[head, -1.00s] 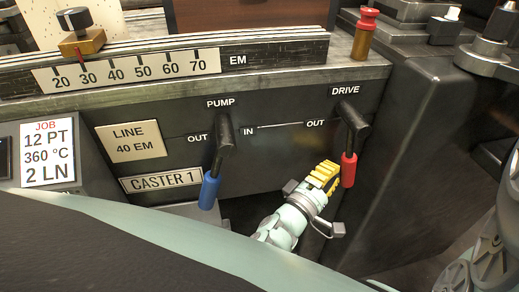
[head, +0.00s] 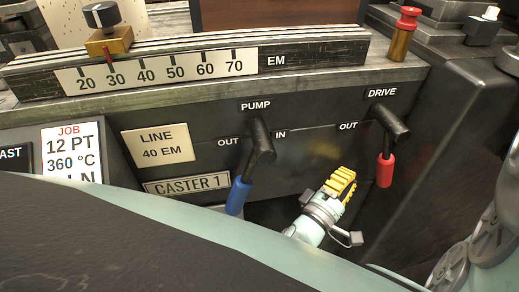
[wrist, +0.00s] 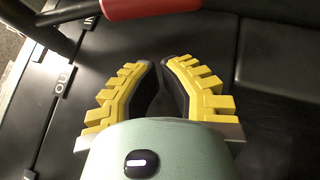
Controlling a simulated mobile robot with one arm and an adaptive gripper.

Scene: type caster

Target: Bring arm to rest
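My gripper (head: 346,178) has yellow ridged fingers and is in front of the dark machine panel, left of the DRIVE lever's red handle (head: 384,170). A clear gap separates it from that handle. In the wrist view my gripper (wrist: 161,64) has its fingertips drawn close together, with nothing seen between them. A red handle (wrist: 150,8) lies across the top of that view, beyond the fingertips. The blue-handled PUMP lever (head: 239,194) hangs down, to the left of my gripper.
An EM scale (head: 160,68) runs along the panel's top ledge, with a brass-and-black pointer (head: 108,42) near 30. A red-topped brass knob (head: 404,35) stands at the ledge's right end. A JOB card (head: 70,154) is at left. Dark open space lies below the levers.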

